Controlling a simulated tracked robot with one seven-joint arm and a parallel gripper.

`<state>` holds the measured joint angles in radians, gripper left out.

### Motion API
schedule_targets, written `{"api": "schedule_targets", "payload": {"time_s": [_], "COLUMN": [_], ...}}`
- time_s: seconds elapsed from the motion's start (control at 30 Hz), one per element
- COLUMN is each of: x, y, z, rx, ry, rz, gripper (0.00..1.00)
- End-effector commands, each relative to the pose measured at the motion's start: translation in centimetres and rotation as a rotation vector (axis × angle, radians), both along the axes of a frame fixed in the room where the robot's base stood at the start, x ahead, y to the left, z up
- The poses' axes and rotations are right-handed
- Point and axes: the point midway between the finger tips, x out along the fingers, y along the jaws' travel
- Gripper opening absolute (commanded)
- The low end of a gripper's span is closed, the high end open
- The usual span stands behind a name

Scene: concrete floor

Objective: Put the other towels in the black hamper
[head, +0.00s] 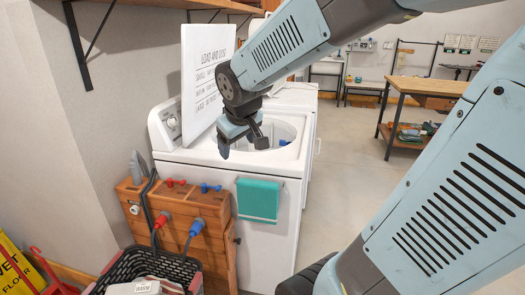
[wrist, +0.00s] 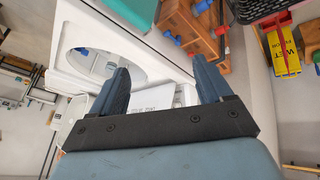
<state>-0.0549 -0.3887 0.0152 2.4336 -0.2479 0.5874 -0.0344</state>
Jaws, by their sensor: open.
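A teal towel (head: 258,200) hangs on the front of a white top-loading washer (head: 262,245); it also shows at the top of the wrist view (wrist: 122,12).
The raised white lid (head: 208,75) with printed text stands close behind my gripper. A wooden cabinet (head: 178,228) with red and blue plugs and an iron (head: 138,167) stands left of the washer. A yellow floor sign (head: 12,266) is far left.

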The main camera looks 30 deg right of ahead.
Motion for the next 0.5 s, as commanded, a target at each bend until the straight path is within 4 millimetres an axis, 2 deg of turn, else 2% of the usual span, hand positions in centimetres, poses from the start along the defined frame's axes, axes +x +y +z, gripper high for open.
{"api": "schedule_targets", "payload": {"time_s": [0.1, 0.3, 0.5], "x": [-3.5, -9.1, -12.6], "y": [-0.5, -0.6, 0.0], "z": [1.6, 3.2, 3.8], "rx": [0.054, 0.153, 0.224], "ry": [-0.003, 0.007, 0.018], "rz": [-0.069, -0.159, -0.204], "gripper": [0.79, 0.79, 0.79]}}
